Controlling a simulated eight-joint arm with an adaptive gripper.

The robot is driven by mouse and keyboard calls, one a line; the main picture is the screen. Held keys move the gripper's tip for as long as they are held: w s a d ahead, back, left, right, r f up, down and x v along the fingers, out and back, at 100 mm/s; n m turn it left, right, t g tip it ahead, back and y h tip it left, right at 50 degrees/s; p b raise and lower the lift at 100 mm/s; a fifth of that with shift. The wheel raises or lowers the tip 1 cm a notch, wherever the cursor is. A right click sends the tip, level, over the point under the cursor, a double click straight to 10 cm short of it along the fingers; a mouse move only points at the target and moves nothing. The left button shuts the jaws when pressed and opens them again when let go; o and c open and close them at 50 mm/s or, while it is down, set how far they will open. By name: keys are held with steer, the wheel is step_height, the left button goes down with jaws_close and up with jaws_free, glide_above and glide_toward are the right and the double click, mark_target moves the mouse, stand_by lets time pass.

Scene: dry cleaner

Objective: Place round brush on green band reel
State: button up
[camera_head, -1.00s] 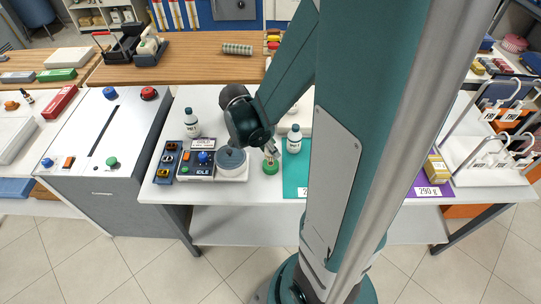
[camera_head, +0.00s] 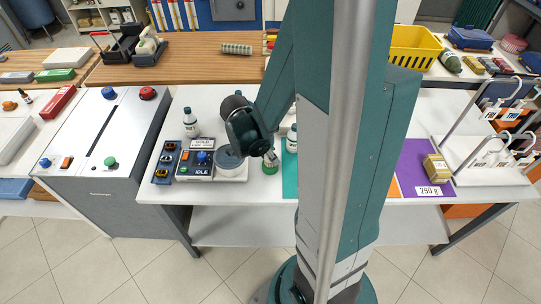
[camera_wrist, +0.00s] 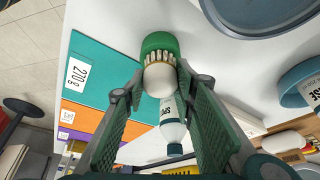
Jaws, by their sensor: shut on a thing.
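The round brush (camera_wrist: 159,80) has a pale round knob and cream bristles. It sits between the fingertips of my gripper (camera_wrist: 160,76), which is shut on it. The green band reel (camera_wrist: 160,43) lies right beyond the bristles in the wrist view, and the bristles overlap its edge there. I cannot tell whether they touch it. In the head view my gripper (camera_head: 271,156) is just above the reel (camera_head: 270,168), on the white table. The brush is mostly hidden there by the fingers.
A white bottle (camera_wrist: 172,122) stands close to the reel; it also shows in the head view (camera_head: 292,138). A grey round pot (camera_head: 230,160) on a white base is left of the reel. Teal, orange and purple mats (camera_head: 414,174) lie to the right. My arm hides part of the table.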

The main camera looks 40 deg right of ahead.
steer(key=shift+f, duration=0.2)
steer(key=o, duration=0.9)
steer(key=shift+r, duration=0.25)
steer(key=shift+p+v, duration=1.4)
steer(key=shift+v, duration=4.55)
steer(key=shift+w+r, duration=0.1)
